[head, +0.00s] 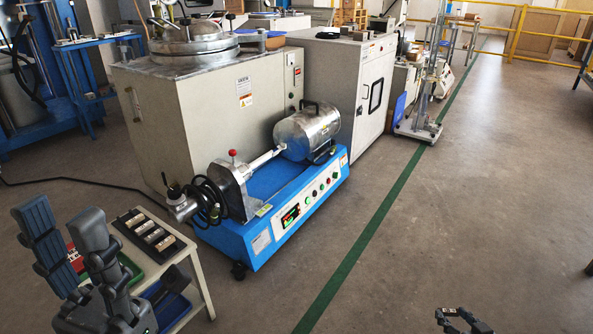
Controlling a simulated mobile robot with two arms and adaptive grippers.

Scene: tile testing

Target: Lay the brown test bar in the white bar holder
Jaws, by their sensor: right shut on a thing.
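My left gripper (62,225) is large at the lower left, with its two dark fingers spread apart and nothing seen between them. It is in front of a small table. My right gripper (453,312) is at the bottom edge, right of the middle, over bare floor. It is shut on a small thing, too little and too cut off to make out. A black tray (130,213) on the table holds several pale and tan bars (156,236). I cannot tell a brown test bar or a white bar holder apart with certainty.
The pale table (197,268) also bears a green tray (130,266) and a blue tray (172,319), partly hidden by my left gripper. A blue machine (262,232) with a metal drum (306,133) stands behind it. The floor (450,220) to the right is clear.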

